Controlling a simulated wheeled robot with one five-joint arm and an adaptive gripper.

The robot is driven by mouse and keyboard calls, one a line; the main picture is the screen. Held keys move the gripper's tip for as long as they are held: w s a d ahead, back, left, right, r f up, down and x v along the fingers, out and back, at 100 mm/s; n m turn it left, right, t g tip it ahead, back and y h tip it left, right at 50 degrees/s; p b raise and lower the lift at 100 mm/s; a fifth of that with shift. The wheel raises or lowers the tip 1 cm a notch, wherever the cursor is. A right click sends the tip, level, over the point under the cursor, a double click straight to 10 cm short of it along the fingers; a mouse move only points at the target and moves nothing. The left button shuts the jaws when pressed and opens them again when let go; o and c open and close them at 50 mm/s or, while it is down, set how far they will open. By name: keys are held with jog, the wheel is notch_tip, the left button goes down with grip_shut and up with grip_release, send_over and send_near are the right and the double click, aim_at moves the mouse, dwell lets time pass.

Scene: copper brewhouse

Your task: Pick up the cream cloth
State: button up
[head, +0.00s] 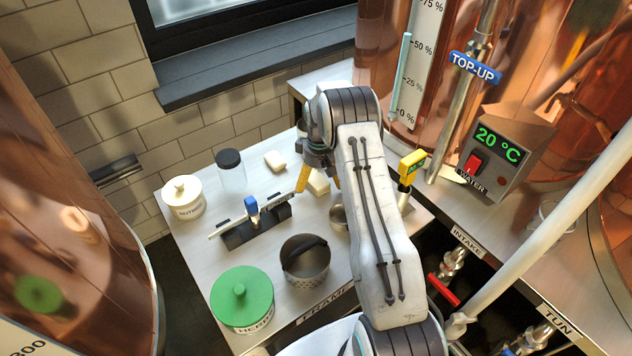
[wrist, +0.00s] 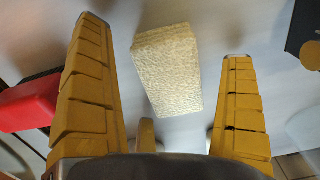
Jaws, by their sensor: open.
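A cream folded block (head: 319,183), which I take for the cream cloth, lies on the pale worktop, partly hidden by my gripper. In the wrist view the cream cloth (wrist: 168,70) is a rough-textured slab, slightly tilted, showing between the finger lines and apart from both fingers. My gripper (head: 318,188) points down over it with yellow fingers spread. In the wrist view my gripper (wrist: 164,40) is open and empty. A second small cream piece (head: 275,161) lies further back to the left; its kind is unclear.
The worktop (head: 190,235) holds a dark-lidded jar (head: 231,170), a white canister (head: 184,197), a black rack with a blue clip (head: 250,222), a dark perforated pot (head: 305,261) and a green-lidded canister (head: 242,298). A yellow device (head: 411,166) stands to the right.

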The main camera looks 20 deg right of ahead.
aim_at(322, 177)
jog(key=shift+c, duration=0.2)
jog(key=c, duration=1.3)
jog(key=shift+o, duration=0.2)
jog(key=shift+r, duration=0.1)
jog(key=shift+r, duration=0.5)
jog(key=r, duration=0.3)
jog(key=shift+s+d+r, duration=0.25)
jog(key=shift+d, duration=0.1)
jog(key=s+d+r+b, duration=0.1)
jog(key=s+d+r, duration=0.5)
jog(key=s+d, duration=0.1)
jog(key=shift+s+d+r, duration=0.2)
jog(key=shift+s+d, duration=0.05)
jog(key=shift+d, duration=0.1)
